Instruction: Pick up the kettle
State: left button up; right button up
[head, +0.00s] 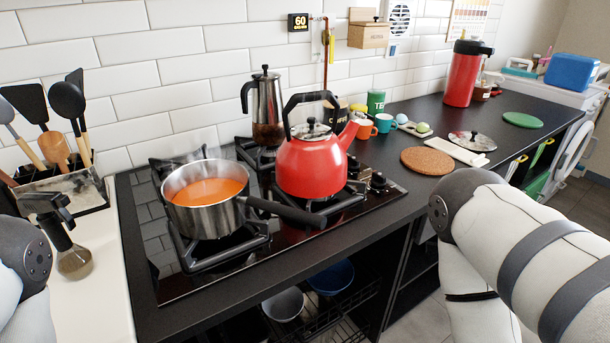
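The red kettle (311,166) stands upright on a right-hand burner of the black gas hob (345,205). It has a black arched handle (311,99), a silver lid with a dark knob, and a spout pointing right. No gripper is touching it. Parts of my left arm show at the lower left edge and of my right arm at the lower right. Neither of my grippers is in the picture.
A steaming steel saucepan (203,221) of orange soup stands left of the kettle, its black handle (285,211) crossing in front. A moka pot (266,107) stands behind. Cups (385,123), a cork mat (427,160) and a red flask (463,75) are to the right.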

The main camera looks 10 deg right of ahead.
aim_at(306, 170)
jog(key=k+l+z, duration=0.15)
jog(key=k, duration=0.35)
jog(key=k+l+z, duration=0.1)
jog(key=k, duration=0.45)
